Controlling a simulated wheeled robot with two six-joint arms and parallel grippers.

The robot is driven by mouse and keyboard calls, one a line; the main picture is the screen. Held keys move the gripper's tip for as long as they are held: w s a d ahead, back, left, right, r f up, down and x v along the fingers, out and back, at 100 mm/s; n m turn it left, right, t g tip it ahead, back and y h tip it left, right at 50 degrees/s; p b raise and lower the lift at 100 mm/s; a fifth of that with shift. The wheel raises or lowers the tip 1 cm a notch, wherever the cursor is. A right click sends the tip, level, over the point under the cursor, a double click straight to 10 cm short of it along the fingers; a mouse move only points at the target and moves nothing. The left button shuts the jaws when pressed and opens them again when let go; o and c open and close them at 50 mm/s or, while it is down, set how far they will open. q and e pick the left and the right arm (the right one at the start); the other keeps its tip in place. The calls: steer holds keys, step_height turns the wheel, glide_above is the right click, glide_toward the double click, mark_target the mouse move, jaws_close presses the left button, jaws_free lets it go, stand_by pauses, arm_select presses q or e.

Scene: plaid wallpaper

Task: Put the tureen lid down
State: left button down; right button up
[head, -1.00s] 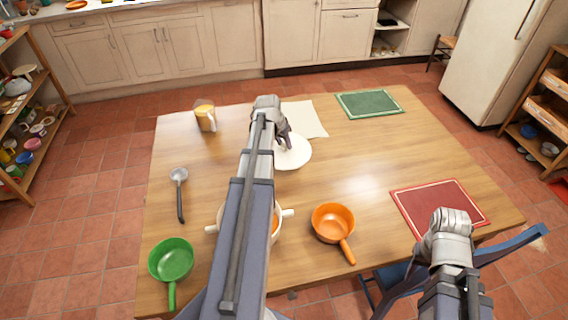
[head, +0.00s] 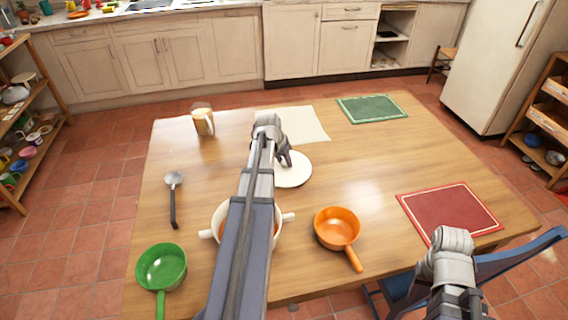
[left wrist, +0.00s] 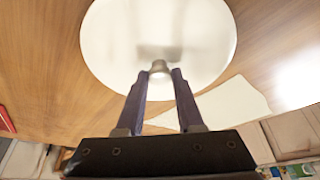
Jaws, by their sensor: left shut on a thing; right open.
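The white round tureen lid (head: 298,177) is held by its knob in my left gripper (head: 287,160). In the left wrist view the lid (left wrist: 120,45) looks level, with the gripper's fingers (left wrist: 160,75) closed on the knob. The lid is over the middle of the wooden table; I cannot tell whether it touches the wood. The white tureen (head: 219,218) with two side handles stands open nearer to me, partly hidden by my left arm, with something orange inside. My right gripper (head: 453,245) is over the table's front right edge, its fingertips hidden.
A cream cloth (head: 304,122) lies just beyond the lid. An orange pan (head: 337,228), a green pan (head: 162,267), a ladle (head: 173,195) and a glass jug (head: 203,122) stand around. A red mat (head: 450,208) and a green mat (head: 372,107) lie right. The wood right of the lid is clear.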

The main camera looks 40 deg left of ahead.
arm_select(q)
steer(key=shift+f, duration=0.1)
steer(key=c, duration=0.5)
jaws_free()
steer(key=shift+c, duration=0.2)
steer(key=shift+r, duration=0.25)
steer(key=p+v, duration=1.1)
steer(key=shift+s+r, duration=0.25)
steer(key=shift+r, duration=0.1)
